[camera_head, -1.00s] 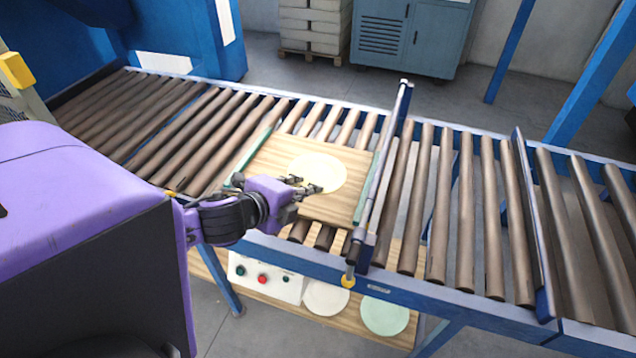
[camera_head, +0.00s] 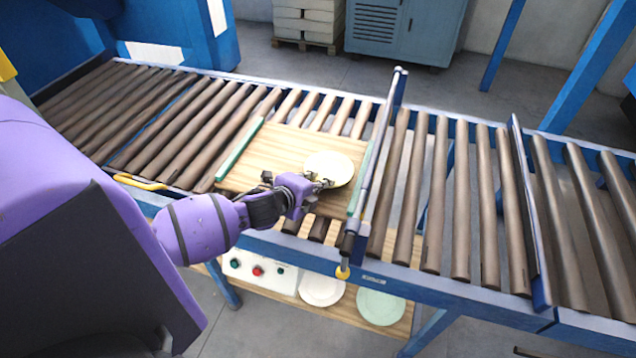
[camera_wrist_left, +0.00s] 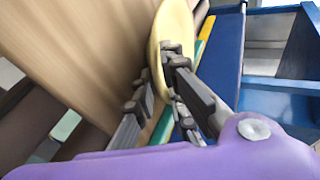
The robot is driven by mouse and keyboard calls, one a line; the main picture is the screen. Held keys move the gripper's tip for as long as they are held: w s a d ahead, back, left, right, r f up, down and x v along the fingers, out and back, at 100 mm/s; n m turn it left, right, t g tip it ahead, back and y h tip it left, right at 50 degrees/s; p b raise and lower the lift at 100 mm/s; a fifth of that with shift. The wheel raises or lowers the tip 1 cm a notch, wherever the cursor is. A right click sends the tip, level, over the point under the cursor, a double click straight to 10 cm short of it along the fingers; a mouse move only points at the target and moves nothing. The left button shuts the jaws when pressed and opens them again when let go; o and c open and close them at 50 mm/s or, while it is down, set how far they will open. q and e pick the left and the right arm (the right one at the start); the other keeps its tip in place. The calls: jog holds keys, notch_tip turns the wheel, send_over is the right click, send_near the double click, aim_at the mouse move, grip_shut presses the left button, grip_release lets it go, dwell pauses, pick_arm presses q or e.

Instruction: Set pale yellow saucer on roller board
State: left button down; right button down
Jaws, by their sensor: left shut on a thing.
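The pale yellow saucer (camera_head: 328,165) is over the right part of the wooden roller board (camera_head: 262,160), which has green side strips and lies on the conveyor rollers. My left gripper (camera_head: 323,183) is shut on the saucer's near rim. The left wrist view shows the gripper's fingers (camera_wrist_left: 165,90) on both sides of the saucer's rim (camera_wrist_left: 172,30), with the blurred wooden board beside it (camera_wrist_left: 80,50). Whether the saucer touches the board is unclear. My right gripper is not in view.
A blue rail (camera_head: 378,155) stands close to the board's right side. On the lower shelf are a control box (camera_head: 258,272), a whitish plate (camera_head: 321,289) and a pale green plate (camera_head: 380,306). Rollers to the right (camera_head: 465,200) are bare.

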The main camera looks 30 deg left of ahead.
pick_arm(q)
jog(key=c, duration=2.1)
grip_release()
jog(key=v, duration=1.2)
jog(key=shift+a, duration=0.1)
